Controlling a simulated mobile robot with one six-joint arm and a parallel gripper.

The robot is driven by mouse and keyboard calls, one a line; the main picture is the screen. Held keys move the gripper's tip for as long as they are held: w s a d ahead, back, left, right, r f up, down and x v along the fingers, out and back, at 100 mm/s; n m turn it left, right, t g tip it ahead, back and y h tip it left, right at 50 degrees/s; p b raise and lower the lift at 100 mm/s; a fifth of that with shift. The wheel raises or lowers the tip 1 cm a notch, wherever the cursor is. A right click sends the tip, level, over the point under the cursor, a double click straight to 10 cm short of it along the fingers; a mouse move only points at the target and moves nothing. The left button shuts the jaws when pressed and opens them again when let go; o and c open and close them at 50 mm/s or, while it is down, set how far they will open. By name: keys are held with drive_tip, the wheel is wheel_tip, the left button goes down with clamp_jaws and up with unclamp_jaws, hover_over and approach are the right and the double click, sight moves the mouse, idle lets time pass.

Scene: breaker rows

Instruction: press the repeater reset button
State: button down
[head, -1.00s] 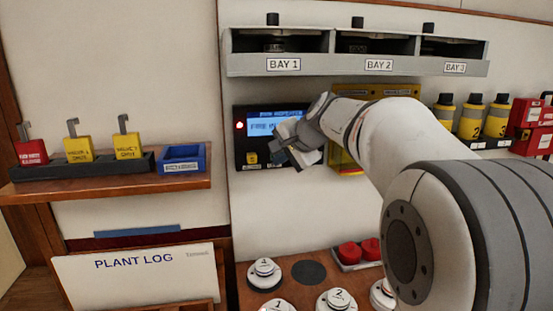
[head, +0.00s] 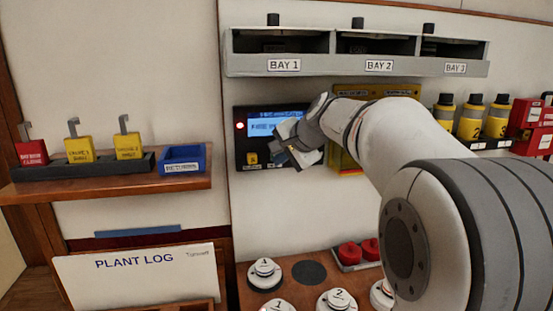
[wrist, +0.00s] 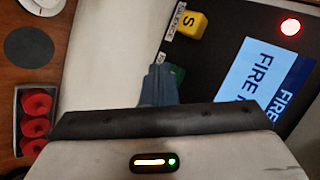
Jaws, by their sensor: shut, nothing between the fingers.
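The dark repeater panel (head: 240,150) is on the wall, with a lit blue screen (head: 272,122) reading "FIRE" in part and a red light (head: 240,126). Its yellow button (head: 252,158) also shows in the wrist view (wrist: 190,25), marked S beside a "SILENCE" label. A green button (wrist: 178,72) on the panel is mostly hidden behind my fingers; its label is not readable. My gripper (head: 279,153) is shut and empty, at the panel's lower part. In the wrist view its fingertips (wrist: 158,70) overlap the green button's edge; I cannot tell whether they touch it.
A bay shelf (head: 355,68) juts out above the panel. A yellow holder (head: 376,93) is just right of it, behind my arm. At left a wooden shelf (head: 110,193) carries tags and a blue tray (head: 183,168). Below, a ledge holds white knobs (head: 264,272) and red caps (head: 349,252).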

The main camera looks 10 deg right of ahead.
drive_tip(key=shift+w, duration=0.35)
drive_tip(key=shift+s, duration=0.45)
drive_tip(key=s+b, duration=0.2)
drive_tip(key=s, duration=0.4)
drive_tip(key=shift+b, duration=0.3)
idle(0.7)
